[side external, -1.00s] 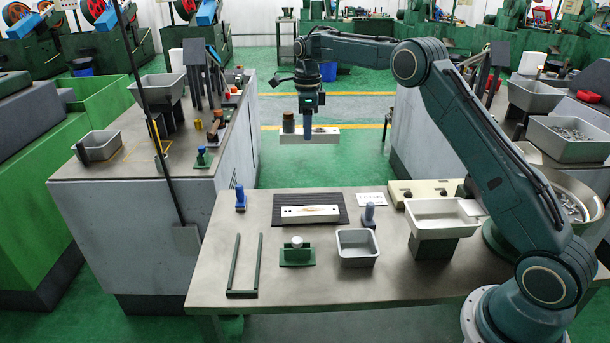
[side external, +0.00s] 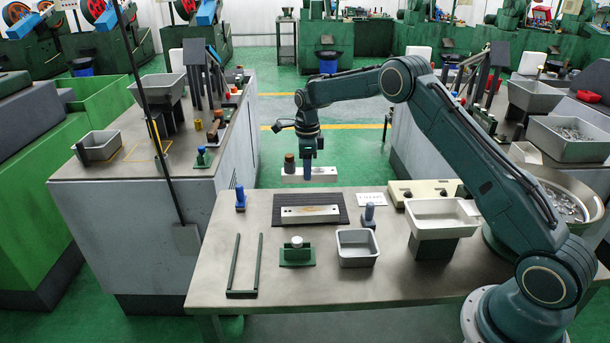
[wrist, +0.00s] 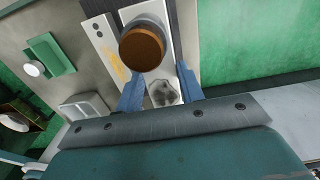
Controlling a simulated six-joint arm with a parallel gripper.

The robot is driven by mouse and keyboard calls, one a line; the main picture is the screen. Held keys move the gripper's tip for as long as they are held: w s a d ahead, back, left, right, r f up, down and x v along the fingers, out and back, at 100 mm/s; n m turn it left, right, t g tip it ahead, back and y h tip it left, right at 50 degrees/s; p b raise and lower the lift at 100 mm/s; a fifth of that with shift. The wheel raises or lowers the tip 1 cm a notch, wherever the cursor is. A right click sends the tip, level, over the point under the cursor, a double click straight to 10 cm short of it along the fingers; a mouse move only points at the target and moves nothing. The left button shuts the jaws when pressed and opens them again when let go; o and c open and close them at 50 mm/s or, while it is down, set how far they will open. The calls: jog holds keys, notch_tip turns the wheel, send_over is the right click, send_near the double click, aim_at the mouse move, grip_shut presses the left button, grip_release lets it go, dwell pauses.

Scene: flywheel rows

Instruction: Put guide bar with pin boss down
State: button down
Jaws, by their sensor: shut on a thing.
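My gripper (side external: 307,174) is shut on the guide bar (side external: 326,174), a pale bar with a dark, brown-topped pin boss (side external: 290,164) standing near its left end. The bar is held level above the far edge of the table. In the wrist view the blue fingers (wrist: 160,92) straddle the bar (wrist: 175,64), and the boss (wrist: 142,47) hides part of it. A second pale bar (side external: 328,215) with an orange-brown mark lies on a black ribbed mat (side external: 310,198) on the table. This lying bar also shows in the wrist view (wrist: 106,46).
In front are dark rails (side external: 236,265), a green block with a white knob (side external: 297,257) and a grey bin (side external: 358,258). A hopper (side external: 434,238) and a switch box (side external: 425,189) stand right.

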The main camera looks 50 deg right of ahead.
jog(key=shift+f, duration=1.5)
jog(key=shift+f, duration=2.15)
jog(key=shift+f, duration=0.1)
jog(key=c, duration=0.9)
grip_release()
jog(key=shift+f, duration=0.1)
notch_tip(320, 180, up, 12)
